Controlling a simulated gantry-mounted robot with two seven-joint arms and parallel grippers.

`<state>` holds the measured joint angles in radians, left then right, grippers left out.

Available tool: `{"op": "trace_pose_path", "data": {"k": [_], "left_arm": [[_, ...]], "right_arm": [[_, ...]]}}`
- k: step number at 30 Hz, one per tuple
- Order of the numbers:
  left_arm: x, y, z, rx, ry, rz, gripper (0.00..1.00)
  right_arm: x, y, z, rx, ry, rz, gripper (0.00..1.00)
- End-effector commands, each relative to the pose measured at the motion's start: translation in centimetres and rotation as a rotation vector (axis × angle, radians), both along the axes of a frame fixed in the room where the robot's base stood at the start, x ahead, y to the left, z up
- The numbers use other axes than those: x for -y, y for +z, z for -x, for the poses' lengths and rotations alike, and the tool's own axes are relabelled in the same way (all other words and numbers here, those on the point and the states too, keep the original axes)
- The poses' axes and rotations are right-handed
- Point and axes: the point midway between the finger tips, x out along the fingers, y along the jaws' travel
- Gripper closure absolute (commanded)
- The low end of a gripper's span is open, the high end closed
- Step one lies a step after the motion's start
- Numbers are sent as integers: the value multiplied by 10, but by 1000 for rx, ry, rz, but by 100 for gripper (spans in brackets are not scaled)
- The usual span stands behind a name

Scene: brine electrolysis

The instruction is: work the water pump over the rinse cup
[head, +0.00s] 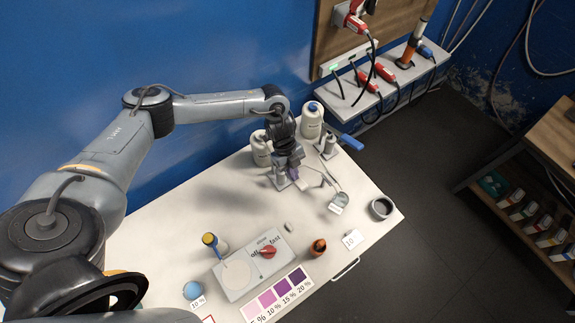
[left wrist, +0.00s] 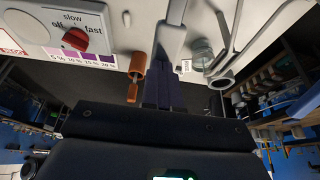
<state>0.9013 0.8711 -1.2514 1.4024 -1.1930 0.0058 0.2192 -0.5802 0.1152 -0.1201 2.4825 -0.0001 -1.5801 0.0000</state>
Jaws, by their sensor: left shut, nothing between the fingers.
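My left gripper (head: 284,176) is shut and empty at the grey pump hardware (head: 307,166) near the back of the white bench. A thin grey spout reaches from there toward a small clear glass cup (head: 340,200) with a white tag. In the left wrist view the dark fingertips (left wrist: 164,88) lie over the lower end of a grey metal bar (left wrist: 169,42); I cannot tell whether they touch. The glass (left wrist: 202,53) stands right of that bar. A grey round cup (head: 381,208) stands at the bench's right edge. Which cup is the rinse cup is unclear.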

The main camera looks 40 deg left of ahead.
Motion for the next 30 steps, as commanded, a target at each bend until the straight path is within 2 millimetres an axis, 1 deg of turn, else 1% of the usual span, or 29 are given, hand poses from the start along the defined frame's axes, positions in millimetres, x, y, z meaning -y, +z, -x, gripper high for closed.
{"op": "trace_pose_path", "data": {"k": [19,23,30], "left_arm": [[1,3,0,0,-1,3,100],[-2,10,-1,1,-1,3,100],[-10,31,-2,1,1,2,100]], "right_arm": [[2,1,0,-3,5,10,57],[2,6,0,-3,4,7,57],[0,22,0,-3,1,2,57]]}}
